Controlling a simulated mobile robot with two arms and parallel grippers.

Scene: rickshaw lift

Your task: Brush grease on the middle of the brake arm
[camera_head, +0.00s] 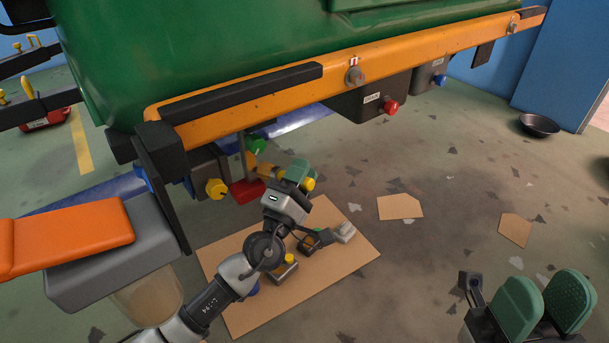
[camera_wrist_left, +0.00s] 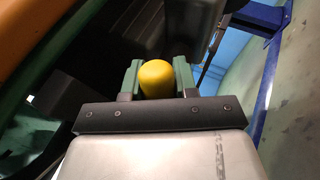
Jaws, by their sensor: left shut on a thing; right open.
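My left gripper (camera_head: 299,175) is under the orange-edged green rickshaw body (camera_head: 350,80), near its lower left. Its green fingers are shut on a yellow round-ended thing (camera_head: 309,184). In the left wrist view the yellow thing (camera_wrist_left: 156,79) shows between the finger pads, with its rounded end up. It may be the brush handle; no bristles show. I cannot clearly make out the brake arm. A red part (camera_head: 247,191) and a yellow knob (camera_head: 216,188) are under the body, left of that gripper. My right gripper (camera_head: 544,304) is open and empty at the bottom right.
A cardboard sheet (camera_head: 345,262) on the floor bears several small items, including a grey one with a yellow cap (camera_head: 289,258). Two cardboard scraps lie to the right. A black bowl (camera_head: 539,125) is at the far right. An orange pad (camera_head: 70,240) is at left.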

